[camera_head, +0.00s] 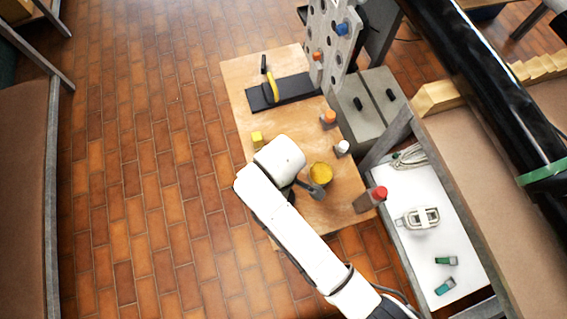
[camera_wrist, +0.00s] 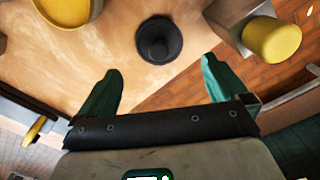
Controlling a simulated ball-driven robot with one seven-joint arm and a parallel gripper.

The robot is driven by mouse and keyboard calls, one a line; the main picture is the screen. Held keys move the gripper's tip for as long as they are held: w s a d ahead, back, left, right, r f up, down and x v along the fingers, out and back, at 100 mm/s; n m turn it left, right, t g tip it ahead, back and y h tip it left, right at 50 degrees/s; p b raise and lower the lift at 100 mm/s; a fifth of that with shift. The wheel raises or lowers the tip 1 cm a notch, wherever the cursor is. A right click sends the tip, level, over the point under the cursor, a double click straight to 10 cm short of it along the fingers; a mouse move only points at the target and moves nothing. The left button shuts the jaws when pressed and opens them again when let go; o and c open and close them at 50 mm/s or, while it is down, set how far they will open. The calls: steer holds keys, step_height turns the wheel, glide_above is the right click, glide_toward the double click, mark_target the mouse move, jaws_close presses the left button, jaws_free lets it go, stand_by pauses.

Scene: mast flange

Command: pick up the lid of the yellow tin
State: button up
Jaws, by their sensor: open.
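The yellow tin (camera_head: 321,172) stands on the wooden table, just right of my white arm. In the wrist view the round yellow tin (camera_wrist: 66,10) is cut off at the top left. A round black lid with a raised knob (camera_wrist: 158,40) lies apart from it on the wood. My gripper (camera_wrist: 160,68) is open and empty, with its green fingers spread either side of the lid's line, the knob roughly midway between them. The gap in height between fingers and lid is hard to judge. In the head view my arm hides most of the gripper and the lid.
On the wooden table (camera_head: 240,85) are a black mat (camera_head: 295,86) with a yellow-handled tool, an orange-capped container (camera_head: 328,118) and a white-topped one (camera_head: 342,148). A red-capped container (camera_head: 375,195) stands at the right edge.

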steer(key=shift+f, duration=3.8)
steer(key=shift+d, duration=0.1)
steer(key=c, duration=0.9)
steer(key=shift+r, duration=0.1)
